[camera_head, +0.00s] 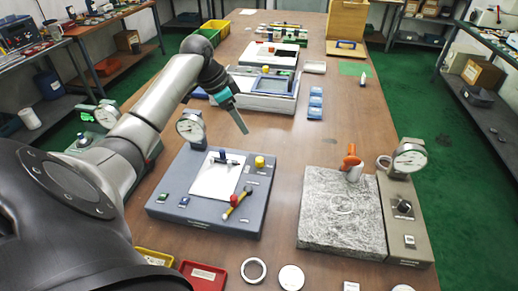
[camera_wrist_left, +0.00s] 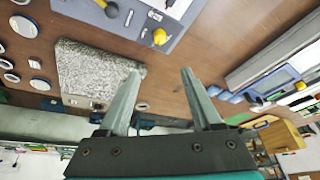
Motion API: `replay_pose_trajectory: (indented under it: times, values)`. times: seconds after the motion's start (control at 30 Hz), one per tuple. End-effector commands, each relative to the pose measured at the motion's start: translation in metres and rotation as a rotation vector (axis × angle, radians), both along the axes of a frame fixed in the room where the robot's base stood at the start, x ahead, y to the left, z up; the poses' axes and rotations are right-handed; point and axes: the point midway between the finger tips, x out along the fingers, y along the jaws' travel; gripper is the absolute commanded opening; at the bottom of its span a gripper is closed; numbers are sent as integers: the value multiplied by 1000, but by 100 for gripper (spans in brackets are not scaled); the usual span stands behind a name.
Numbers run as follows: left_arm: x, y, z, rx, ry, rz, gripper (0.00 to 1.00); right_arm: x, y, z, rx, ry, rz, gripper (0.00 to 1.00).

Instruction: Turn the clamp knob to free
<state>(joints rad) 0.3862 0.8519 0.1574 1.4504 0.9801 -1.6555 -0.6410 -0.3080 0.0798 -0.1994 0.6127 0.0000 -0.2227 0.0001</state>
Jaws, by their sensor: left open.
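A blue-grey fixture (camera_head: 175,205) stands on the table, with a yellow knob (camera_head: 259,161) at its far right corner and a lever with red and yellow parts (camera_head: 236,205) at its front right. The yellow knob also shows in the left wrist view (camera_wrist_left: 159,37). A second, grey-green fixture (camera_head: 408,225) at the right carries a black knob (camera_head: 404,206). I cannot tell which is labelled as the clamp; the labels are too small. My left gripper (camera_head: 243,130) is open and empty above the table, beyond the blue-grey fixture. Its parted fingers show in the wrist view (camera_wrist_left: 161,72).
A granite plate (camera_head: 325,235) with an orange-topped part (camera_head: 351,160) is right of the blue-grey fixture. Dial gauges (camera_head: 190,126) rise over both fixtures. Rings and a red tray (camera_head: 203,277) lie at the near edge. Blue blocks (camera_head: 315,103) and trays stand farther back.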

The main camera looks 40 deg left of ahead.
Motion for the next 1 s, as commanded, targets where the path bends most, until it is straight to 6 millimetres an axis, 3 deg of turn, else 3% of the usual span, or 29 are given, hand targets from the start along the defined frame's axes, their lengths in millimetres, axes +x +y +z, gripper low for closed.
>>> replay_pose_trajectory:
  times: [0.03, 0.1, 0.47, 1.0]
  values:
    - [0, 0, -16, 1, 0, 0, 66, 2, 0, -16, 0, -3, 0, 50]
    - [0, 0, -23, 1, 0, 0, 66, 4, 0, -23, 0, -6, 0, 50]
    - [7, -4, -49, -4, 2, 0, 66, 13, 1, -33, 2, -23, 1, 50]
    - [45, -20, -150, -1, 1, 1, 66, 12, 1, -59, 2, -21, 1, 50]
